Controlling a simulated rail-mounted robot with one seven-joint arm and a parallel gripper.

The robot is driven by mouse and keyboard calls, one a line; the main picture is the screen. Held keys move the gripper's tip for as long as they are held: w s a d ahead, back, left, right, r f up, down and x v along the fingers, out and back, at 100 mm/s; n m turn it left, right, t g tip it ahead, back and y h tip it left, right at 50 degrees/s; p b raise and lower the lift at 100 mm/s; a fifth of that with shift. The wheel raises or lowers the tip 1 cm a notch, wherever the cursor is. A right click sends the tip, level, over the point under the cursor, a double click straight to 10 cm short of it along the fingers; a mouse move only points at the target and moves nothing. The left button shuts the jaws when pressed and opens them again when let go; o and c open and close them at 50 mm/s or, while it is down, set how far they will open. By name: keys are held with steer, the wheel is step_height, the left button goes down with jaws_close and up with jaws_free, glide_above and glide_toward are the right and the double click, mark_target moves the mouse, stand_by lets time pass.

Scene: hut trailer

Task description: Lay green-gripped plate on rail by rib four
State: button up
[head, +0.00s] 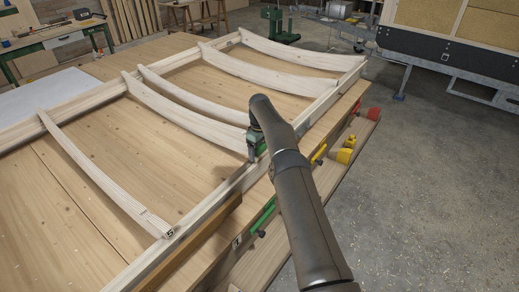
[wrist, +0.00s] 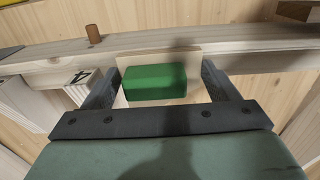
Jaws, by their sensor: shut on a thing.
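My gripper (wrist: 160,85) is shut on the green grip (wrist: 155,83) of a thin pale wooden plate (wrist: 190,57). In the wrist view the plate overlaps the near side of the pale rail (wrist: 235,47). I cannot tell whether it touches the rail. The end of rib four (wrist: 78,88), marked 4, is just left of the plate. In the head view my gripper (head: 257,150) is at the front rail (head: 215,200), by the near end of rib four (head: 185,118). My arm hides part of this area.
A dowel (wrist: 93,34) stands upright on the rail, left of the plate. Rib five (head: 100,175) lies to the left; more ribs curve to the right. Green (head: 263,216), yellow (head: 342,155) and red (head: 368,114) clamp-like tools lie along the front edge. The floor at right is clear.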

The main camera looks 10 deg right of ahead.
mark_target(259, 147)
steer(key=shift+f, duration=0.35)
steer(key=o, duration=1.3)
steer(key=shift+r, duration=3.8)
